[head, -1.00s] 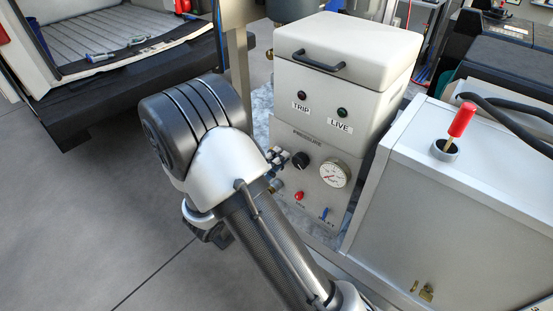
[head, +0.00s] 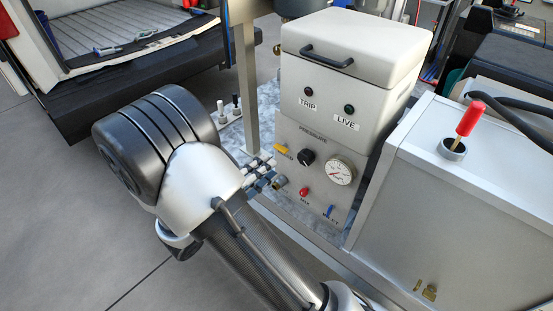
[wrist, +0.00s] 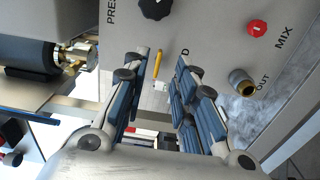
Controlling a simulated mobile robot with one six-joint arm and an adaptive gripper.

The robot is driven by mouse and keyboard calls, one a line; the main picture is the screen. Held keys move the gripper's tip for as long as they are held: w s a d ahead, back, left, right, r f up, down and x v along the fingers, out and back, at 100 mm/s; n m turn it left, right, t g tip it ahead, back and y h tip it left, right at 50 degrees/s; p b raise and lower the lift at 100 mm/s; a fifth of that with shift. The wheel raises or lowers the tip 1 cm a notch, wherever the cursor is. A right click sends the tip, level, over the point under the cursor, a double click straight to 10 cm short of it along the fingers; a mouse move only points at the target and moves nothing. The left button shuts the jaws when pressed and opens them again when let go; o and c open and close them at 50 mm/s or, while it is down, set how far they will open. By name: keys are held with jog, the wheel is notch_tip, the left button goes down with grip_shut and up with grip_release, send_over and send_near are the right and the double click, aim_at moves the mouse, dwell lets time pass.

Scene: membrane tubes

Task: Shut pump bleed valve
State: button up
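The pump's grey panel (head: 318,178) carries a small yellow lever (head: 280,148), with a label below it that is partly hidden; I take this as the bleed valve. My gripper (head: 262,172) is close in front of the panel's left side, just below the lever in the head view. In the wrist view the yellow lever (wrist: 157,64) stands between the fingertips of my gripper (wrist: 164,62), with a gap on each side. The fingers are apart and hold nothing. Only the label's last letter, D, shows there beside the right finger.
A brass outlet (wrist: 242,82) sticks out right of the fingers. A metal post (head: 245,90) stands left of the pump.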

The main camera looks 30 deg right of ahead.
jog(key=v, duration=0.4)
jog(key=shift+a, duration=0.25)
jog(key=s+d+r+m+g+y, duration=0.2)
jog(key=s+d+r+g+y, duration=0.15)
jog(key=s, duration=0.35)
jog(key=s+d+r+m+g+y, duration=0.2)
jog(key=s+g+y, duration=0.1)
jog(key=s+g, duration=0.3)
jog(key=s+a+r+t+y, duration=0.5)
jog(key=s+a+t+y, duration=0.2)
jog(key=a+t+y, duration=0.1)
jog(key=shift+a+r+y, duration=0.35)
jog(key=shift+a+y, duration=0.4)
jog(key=shift+y, duration=0.5)
